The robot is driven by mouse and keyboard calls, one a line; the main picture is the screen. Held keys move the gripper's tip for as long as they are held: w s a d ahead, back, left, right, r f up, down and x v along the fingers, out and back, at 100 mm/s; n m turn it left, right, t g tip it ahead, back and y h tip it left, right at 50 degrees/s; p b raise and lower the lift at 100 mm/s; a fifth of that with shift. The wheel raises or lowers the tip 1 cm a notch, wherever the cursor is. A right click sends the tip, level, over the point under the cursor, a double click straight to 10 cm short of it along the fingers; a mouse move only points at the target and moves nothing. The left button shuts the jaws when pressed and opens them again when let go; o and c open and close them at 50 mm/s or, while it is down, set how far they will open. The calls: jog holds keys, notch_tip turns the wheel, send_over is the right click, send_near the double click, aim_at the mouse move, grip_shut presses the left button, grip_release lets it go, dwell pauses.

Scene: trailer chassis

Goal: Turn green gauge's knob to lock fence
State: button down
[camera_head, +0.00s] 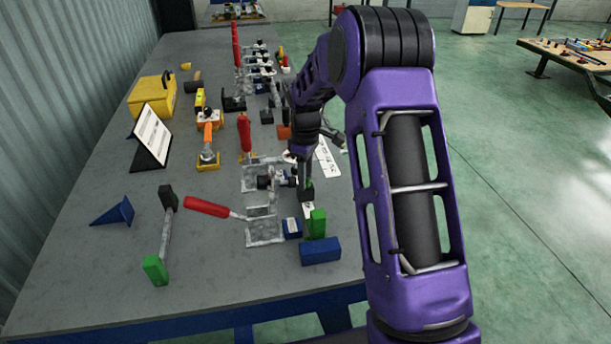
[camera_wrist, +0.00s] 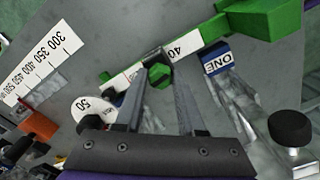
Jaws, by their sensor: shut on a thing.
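The green gauge's white scale (camera_wrist: 185,42) carries the number 40 in the wrist view. Its green end block (camera_wrist: 270,18) is at the top right there and also shows in the head view (camera_head: 317,222). The green knob (camera_wrist: 159,76) is between the fingertips of my gripper (camera_wrist: 158,72), which is shut on it. A dark block, apparently the fence, is partly visible around the knob, mostly hidden by the fingers. In the head view my gripper (camera_head: 306,182) reaches down at the gauge, beside the metal clamps; the knob is hidden there.
A small blue block marked ONE (camera_wrist: 216,58) is close to the right finger. A blue block (camera_head: 320,250) lies near the table's front edge. A red-handled clamp (camera_head: 208,207) is left of the gauge. A white ruler (camera_head: 328,158) lies behind.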

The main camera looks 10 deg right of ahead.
jog(key=shift+m, duration=0.8)
jog(key=c, duration=0.5)
grip_release()
jog(key=shift+r, duration=0.15)
notch_tip(320, 180, up, 17)
jog(key=p, duration=0.1)
jog(key=shift+p, duration=0.3)
jog(key=shift+r, duration=0.1)
